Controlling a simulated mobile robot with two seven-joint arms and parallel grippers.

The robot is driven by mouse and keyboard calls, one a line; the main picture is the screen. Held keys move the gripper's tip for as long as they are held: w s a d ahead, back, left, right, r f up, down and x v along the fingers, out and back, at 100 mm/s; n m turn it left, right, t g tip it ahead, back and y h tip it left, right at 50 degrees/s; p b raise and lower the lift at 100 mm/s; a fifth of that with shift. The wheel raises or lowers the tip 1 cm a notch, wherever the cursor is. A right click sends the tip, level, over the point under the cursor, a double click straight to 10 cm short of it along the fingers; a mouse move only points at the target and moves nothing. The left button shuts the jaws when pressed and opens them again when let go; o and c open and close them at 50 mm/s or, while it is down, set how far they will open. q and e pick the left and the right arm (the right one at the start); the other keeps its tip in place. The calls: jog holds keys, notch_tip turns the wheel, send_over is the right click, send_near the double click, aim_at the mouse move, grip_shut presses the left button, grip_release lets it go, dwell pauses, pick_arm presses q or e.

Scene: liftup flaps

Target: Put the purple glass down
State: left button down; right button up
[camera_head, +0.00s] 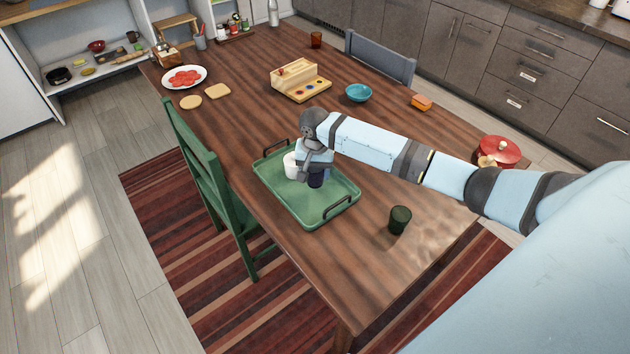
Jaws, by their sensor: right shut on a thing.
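The purple glass (316,181) looks dark and stands upright at my right gripper (315,171). The gripper is shut on the glass, and its body hides the glass's upper part. The glass is over the green tray (325,209); I cannot tell whether its base touches the tray floor. A white cup (291,167) stands on the tray just left of the gripper, very close to it. My left gripper is not in view.
A dark green glass (399,219) stands on the wooden table right of the tray. A wooden block toy (300,82), a blue bowl (358,92) and a red pot (500,150) stand farther off. A green chair (205,165) is at the left edge. The tray's front part is free.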

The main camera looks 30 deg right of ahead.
aim_at(315, 180)
notch_tip(315, 180, down, 4)
jog(key=shift+f, duration=0.15)
dwell(0.3)
jog(key=o, duration=1)
jog(key=shift+f, duration=0.1)
jog(key=shift+c, duration=0.2)
jog(key=shift+r, duration=0.25)
notch_tip(315, 180, up, 12)
jog(key=shift+p, duration=0.3)
